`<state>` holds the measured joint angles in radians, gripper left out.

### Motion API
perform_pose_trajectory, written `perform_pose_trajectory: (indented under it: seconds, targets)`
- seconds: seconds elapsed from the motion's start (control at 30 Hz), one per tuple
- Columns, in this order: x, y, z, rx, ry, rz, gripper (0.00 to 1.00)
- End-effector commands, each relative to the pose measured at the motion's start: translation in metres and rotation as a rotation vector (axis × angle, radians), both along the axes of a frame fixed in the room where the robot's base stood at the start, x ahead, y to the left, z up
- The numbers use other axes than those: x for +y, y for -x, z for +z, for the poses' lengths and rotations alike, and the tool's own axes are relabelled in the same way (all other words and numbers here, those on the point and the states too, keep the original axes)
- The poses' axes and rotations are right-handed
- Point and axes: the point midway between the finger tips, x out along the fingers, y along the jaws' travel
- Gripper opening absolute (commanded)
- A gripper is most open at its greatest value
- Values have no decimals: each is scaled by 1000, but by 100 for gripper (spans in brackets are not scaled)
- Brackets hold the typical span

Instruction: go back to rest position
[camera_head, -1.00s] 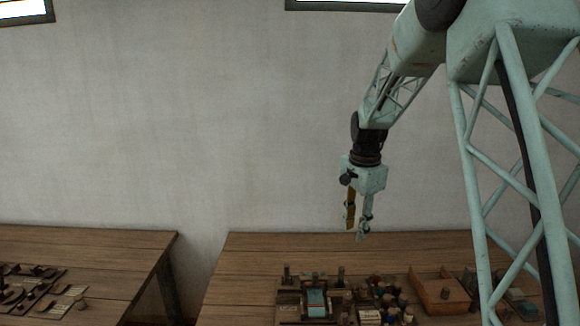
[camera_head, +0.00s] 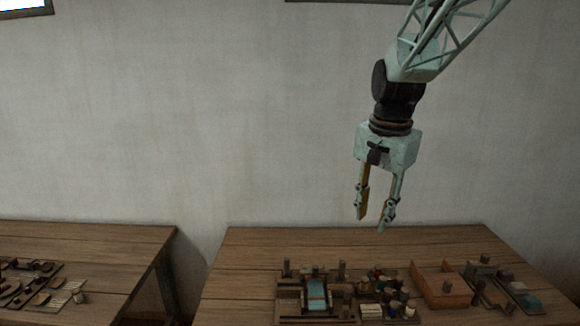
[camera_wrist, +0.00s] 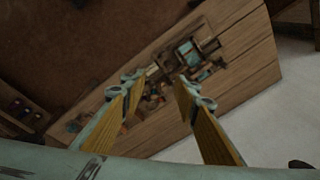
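My gripper (camera_head: 373,222) hangs from the arm with its fingers pointing down, above the back part of the right-hand wooden table (camera_head: 245,262). Its two fingers are apart with nothing between them. In the wrist view the two yellow-lined fingers (camera_wrist: 155,88) are spread, and the table (camera_wrist: 255,65) with its tools shows beyond them. The gripper touches nothing.
On the right table stand a small loom-like device with blue cloth (camera_head: 317,297), a cluster of spools (camera_head: 383,287), an orange-brown wooden box (camera_head: 443,285) and a tray of parts (camera_head: 515,292). A second table (camera_head: 90,238) with tools stands left, across a gap. A plain wall (camera_head: 200,110) is behind.

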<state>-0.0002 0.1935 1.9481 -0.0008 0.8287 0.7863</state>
Motion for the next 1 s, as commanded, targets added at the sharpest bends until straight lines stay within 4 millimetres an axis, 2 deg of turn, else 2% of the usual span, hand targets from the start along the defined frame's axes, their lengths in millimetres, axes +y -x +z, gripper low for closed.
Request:
perform_pose_trajectory:
  seconds: [0.43, 1.0]
  targets:
    - [0, 75, 24, -35, 28, 143, 28]
    - [0, 174, 34, -73, 69, 325, 28]
